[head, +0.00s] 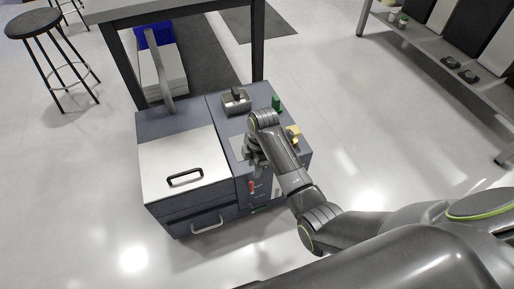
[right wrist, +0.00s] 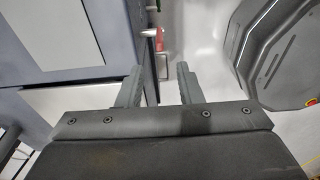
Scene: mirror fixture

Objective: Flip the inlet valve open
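A small red handle (head: 251,186) sits on the front face of the grey machine, at the right of its two sections. It looks like the inlet valve's lever, but it is too small to be certain or to read its position. In the right wrist view a red piece (right wrist: 159,40) shows beyond the fingertips, beside the machine's edge. My right gripper (head: 254,158) is over the machine's right section, above the red handle in the picture. In the wrist view its two fingers (right wrist: 158,78) are apart with nothing held between them. My left gripper is not in view.
The machine has a pale lid (head: 185,155) with a black handle and a drawer handle (head: 207,225). A metal block (head: 236,101), a green part (head: 276,103) and a yellow part (head: 294,133) stand on its top. A table (head: 180,9) stands behind; floor is clear to the right.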

